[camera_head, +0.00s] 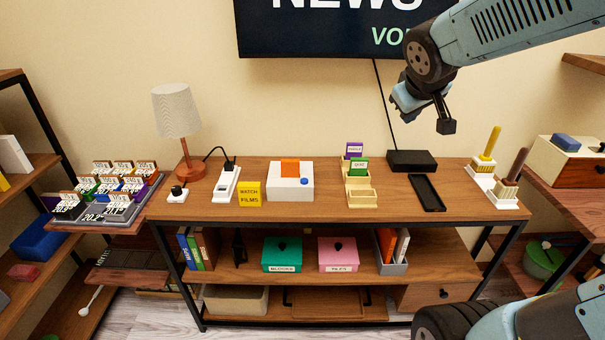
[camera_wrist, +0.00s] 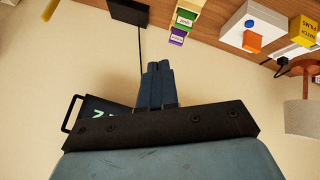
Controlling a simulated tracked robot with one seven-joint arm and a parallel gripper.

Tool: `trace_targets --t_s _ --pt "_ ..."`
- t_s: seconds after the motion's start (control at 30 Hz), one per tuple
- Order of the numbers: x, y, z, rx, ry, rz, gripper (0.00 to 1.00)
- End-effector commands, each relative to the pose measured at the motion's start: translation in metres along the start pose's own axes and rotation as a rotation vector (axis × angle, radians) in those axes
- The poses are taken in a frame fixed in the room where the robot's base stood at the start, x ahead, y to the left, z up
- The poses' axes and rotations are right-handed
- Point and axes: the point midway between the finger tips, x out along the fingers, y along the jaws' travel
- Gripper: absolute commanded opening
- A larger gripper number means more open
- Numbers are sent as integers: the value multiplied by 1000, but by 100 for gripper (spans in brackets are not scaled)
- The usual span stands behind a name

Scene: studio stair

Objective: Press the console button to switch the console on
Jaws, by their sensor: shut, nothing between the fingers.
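A white console box (camera_head: 290,194) stands on the middle of the tabletop, with an orange block (camera_head: 290,168) upright in it. A small round blue button (camera_head: 304,181) is on its right side. The white box shows upside down at the top right of the wrist view (camera_wrist: 272,22), with the blue button (camera_wrist: 249,23) and the orange block (camera_wrist: 252,42). My gripper (camera_head: 446,126) is high at the right, above the table and well apart from the console. In the wrist view its fingers (camera_wrist: 157,75) are together and empty.
A black box (camera_head: 411,160) with a cord up to the lit wall screen (camera_head: 335,30) and a black tray (camera_head: 427,193) lie below my gripper. A card holder (camera_head: 359,195) stands right of the console. A yellow cube (camera_head: 250,194), power strip (camera_head: 226,184) and lamp (camera_head: 176,108) are left.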

Motion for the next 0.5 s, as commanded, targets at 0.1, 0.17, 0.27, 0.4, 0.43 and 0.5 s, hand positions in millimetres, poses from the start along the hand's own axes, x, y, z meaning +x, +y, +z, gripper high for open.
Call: trace_targets --t_s 0.1,0.17,0.27,0.4,0.43,0.5 --pt "32 -10 -31 -127 54 -2 0" --pt "48 -17 -45 -192 86 -10 0" --pt "75 -34 -69 -299 143 -35 0" --pt "111 -67 -96 -447 224 -97 0" --pt "119 -76 -100 -477 242 -113 0" --pt "136 -97 -110 -547 284 -157 0"
